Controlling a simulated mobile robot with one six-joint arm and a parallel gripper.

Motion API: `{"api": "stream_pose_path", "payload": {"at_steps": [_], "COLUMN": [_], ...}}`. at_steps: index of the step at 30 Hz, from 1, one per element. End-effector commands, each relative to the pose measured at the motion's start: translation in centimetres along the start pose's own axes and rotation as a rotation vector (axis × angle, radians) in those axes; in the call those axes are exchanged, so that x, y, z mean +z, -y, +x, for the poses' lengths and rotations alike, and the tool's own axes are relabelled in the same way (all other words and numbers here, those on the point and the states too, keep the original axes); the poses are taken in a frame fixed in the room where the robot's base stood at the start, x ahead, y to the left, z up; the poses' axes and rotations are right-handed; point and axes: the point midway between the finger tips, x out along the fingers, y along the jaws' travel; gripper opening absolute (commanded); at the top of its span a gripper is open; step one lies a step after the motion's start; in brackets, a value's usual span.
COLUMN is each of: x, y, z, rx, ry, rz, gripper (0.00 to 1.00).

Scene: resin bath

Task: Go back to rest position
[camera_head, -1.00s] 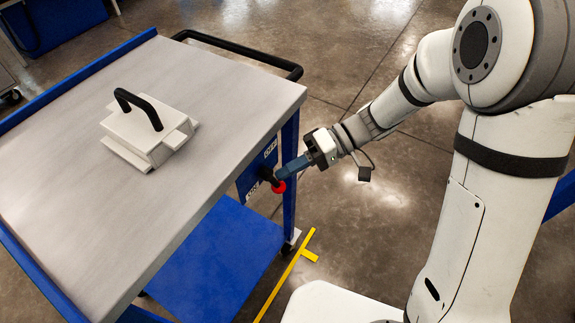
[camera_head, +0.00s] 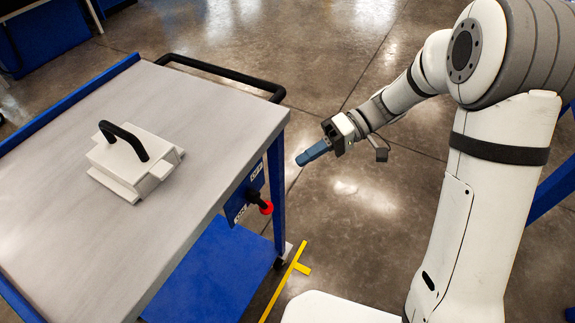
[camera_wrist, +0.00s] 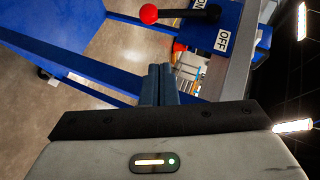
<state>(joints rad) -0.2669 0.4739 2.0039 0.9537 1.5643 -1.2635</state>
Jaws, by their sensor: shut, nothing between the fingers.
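My gripper (camera_head: 301,160) is shut and empty. In the head view it hangs in the air just right of the cart, clear of it, pointing left and slightly down. In the wrist view its two blue fingers (camera_wrist: 160,72) are together. A switch panel on the cart's side carries a red-knobbed lever (camera_head: 264,207). The red knob also shows at the top of the wrist view (camera_wrist: 149,14), apart from the fingers. An "OFF" label (camera_wrist: 222,40) is beside the lever's base there.
The blue cart has a grey top (camera_head: 60,190) with a blue rim and a black push handle (camera_head: 225,76). A white block with a black handle (camera_head: 134,163) stands on it. Yellow tape (camera_head: 287,277) marks the floor. The floor right of the cart is open.

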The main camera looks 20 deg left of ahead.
Motion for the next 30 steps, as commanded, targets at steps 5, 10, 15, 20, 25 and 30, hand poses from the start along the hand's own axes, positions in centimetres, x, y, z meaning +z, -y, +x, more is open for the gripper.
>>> {"api": "stream_pose_path", "payload": {"at_steps": [5, 10, 15, 20, 25, 30], "x": [0.0, 0.1, 0.1, 1.6, 5.0, 8.9], "y": [-0.1, -0.2, 0.3, 4.1, 10.0, 15.2], "z": [-2.4, -3.1, -3.4, -5.4, -9.1, -12.9], "rx": [0.001, 0.000, 0.012, 0.130, 0.387, 0.665], "ry": [-0.001, 0.001, 0.003, 0.027, 0.033, -0.028], "rz": [0.000, 0.000, 0.008, 0.094, 0.276, 0.452], "gripper": [0.00, 0.00, 0.00, 0.00, 0.00, 0.00]}}
